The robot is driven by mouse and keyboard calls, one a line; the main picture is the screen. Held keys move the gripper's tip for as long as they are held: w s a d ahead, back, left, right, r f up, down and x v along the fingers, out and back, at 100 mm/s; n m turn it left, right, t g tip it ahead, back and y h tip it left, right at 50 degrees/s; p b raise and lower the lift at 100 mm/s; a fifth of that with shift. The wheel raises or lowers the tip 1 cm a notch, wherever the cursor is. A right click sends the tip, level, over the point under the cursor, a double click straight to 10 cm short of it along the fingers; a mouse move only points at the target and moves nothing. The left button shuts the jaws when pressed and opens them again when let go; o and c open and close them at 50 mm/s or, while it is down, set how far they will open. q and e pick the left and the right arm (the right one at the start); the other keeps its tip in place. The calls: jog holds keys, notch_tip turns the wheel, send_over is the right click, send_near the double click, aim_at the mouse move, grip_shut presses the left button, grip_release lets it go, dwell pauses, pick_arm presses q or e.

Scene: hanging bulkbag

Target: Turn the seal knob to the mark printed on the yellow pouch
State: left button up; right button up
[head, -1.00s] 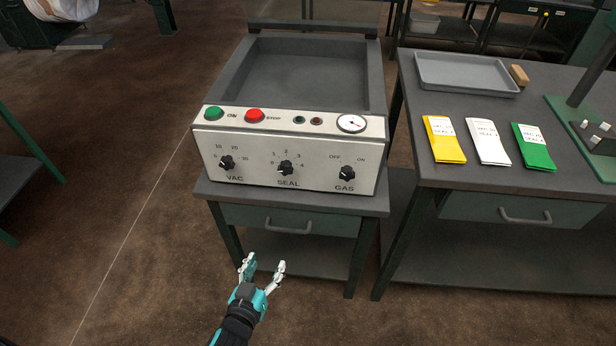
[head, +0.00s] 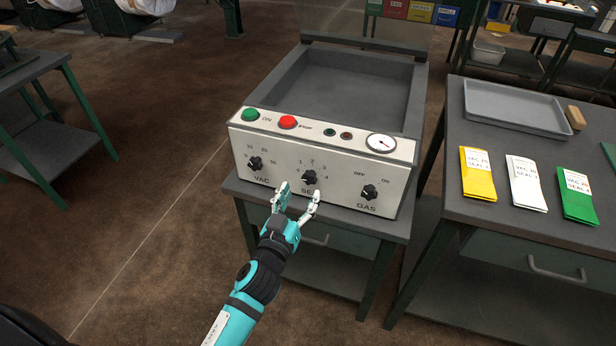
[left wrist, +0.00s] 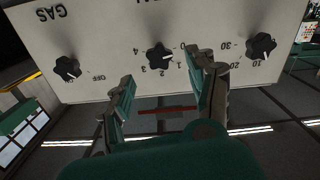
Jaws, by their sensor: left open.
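The seal knob (head: 310,177) is a black knob in the middle of the white front panel (head: 336,196). It also shows in the left wrist view (left wrist: 158,55), upside down, between the two fingers and beyond their tips. My left gripper (head: 297,191) is open and empty, just below and in front of this knob, apart from it as far as I can tell. It covers part of the SEAL label. The yellow pouch (head: 478,174) lies on the right table with a printed white label, its text too small to read surely. My right gripper is out of view.
The VAC knob (head: 255,163) and GAS knob (head: 369,192) flank the seal knob. Green (head: 250,114) and red (head: 288,122) buttons and a gauge (head: 381,143) sit above. White (head: 525,183) and green (head: 577,194) pouches and a grey tray (head: 515,107) share the right table (head: 470,225).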

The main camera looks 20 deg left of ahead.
aim_at(308, 180)
pick_arm(q)
jog(key=w, duration=0.6)
jog(key=shift+d, duration=0.1)
jog(key=shift+c, duration=0.4)
jog(key=c, duration=1.1)
